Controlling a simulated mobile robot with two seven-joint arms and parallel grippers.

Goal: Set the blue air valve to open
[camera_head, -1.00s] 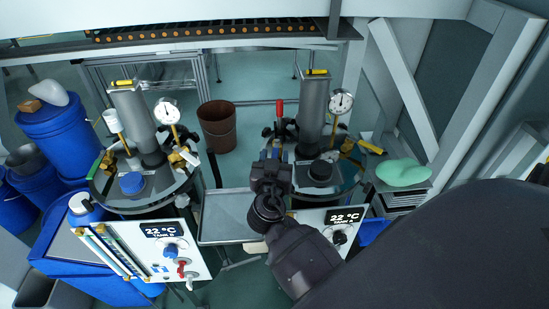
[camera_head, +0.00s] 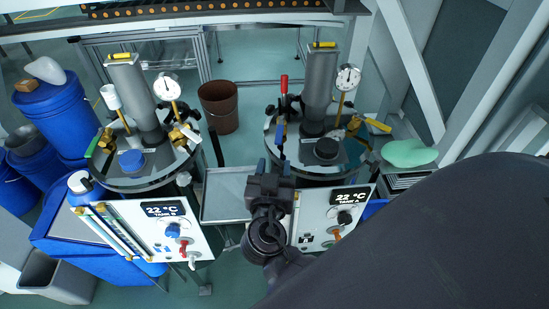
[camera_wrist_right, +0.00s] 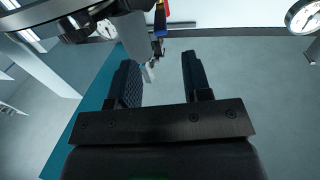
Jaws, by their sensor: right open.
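A blue lever handle (camera_head: 281,132) shows at the left front of the right-hand tank, below a red handle (camera_head: 284,84). It looks roughly upright in the head view. In the right wrist view a small blue part (camera_wrist_right: 160,32) lies beyond the fingertips, near the picture's top. My right gripper (camera_head: 274,168) is just below and in front of the blue lever, fingers pointing away from me. In the wrist view my right gripper (camera_wrist_right: 160,62) has its two fingers apart with nothing clearly between them. I cannot tell any contact. My left gripper is not in view.
The right-hand tank (camera_head: 318,175) carries a gauge (camera_head: 348,77) and a yellow handle (camera_head: 378,125). A control panel (camera_head: 325,215) is below it. A left-hand tank (camera_head: 150,180) has its own panel. A grey tray (camera_head: 225,195) lies between them.

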